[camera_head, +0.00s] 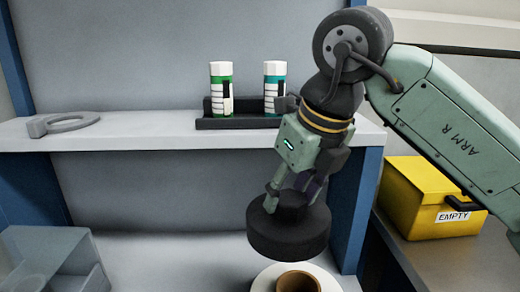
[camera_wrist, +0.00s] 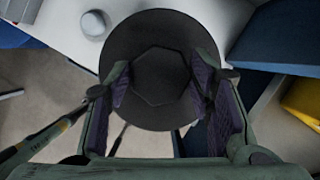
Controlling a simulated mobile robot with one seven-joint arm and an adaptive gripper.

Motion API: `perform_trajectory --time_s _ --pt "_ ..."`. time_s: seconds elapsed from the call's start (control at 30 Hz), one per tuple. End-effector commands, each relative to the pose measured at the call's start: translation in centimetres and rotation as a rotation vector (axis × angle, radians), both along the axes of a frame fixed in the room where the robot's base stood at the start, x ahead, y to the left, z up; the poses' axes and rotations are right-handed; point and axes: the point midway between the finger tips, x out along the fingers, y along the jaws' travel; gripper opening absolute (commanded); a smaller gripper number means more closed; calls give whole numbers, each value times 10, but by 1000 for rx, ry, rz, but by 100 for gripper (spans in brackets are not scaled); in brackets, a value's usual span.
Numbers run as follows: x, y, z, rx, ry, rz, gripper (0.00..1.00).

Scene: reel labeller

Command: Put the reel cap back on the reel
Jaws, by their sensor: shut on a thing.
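My gripper (camera_head: 293,190) points down and is shut on the hexagonal knob of the reel cap (camera_head: 288,236), a thick dark round disc. In the wrist view the cap (camera_wrist: 150,32) lies across the middle, its knob between my two purple-padded fingers. In the head view the reel (camera_head: 258,283), a white disc with a brown core (camera_head: 298,283), shows at the bottom edge, partly cut off. The cap is held above the reel, slightly to the left of its core in the picture. The cap hides the far part of the reel.
A shelf (camera_head: 150,133) behind holds a black rack (camera_head: 240,123) with two labelled bottles and a grey ring-shaped piece (camera_head: 66,123). A blue post (camera_head: 358,215) stands close right of the cap. A yellow box (camera_head: 412,205) marked EMPTY is at right, a grey bin (camera_head: 45,262) at lower left.

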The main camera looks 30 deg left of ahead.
Motion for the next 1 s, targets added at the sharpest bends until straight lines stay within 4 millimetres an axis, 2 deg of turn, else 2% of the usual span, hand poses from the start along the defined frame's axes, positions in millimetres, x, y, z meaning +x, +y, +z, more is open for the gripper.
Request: perform_trajectory --time_s 0.03,0.1,0.2,0.3,1.0 --pt "6 -7 -25 3 5 2 0" --pt "12 -13 -47 6 3 11 0" --pt "16 -19 -70 10 2 24 0" --pt "19 -23 -83 13 1 33 0" --pt "19 -24 -127 14 0 38 0"
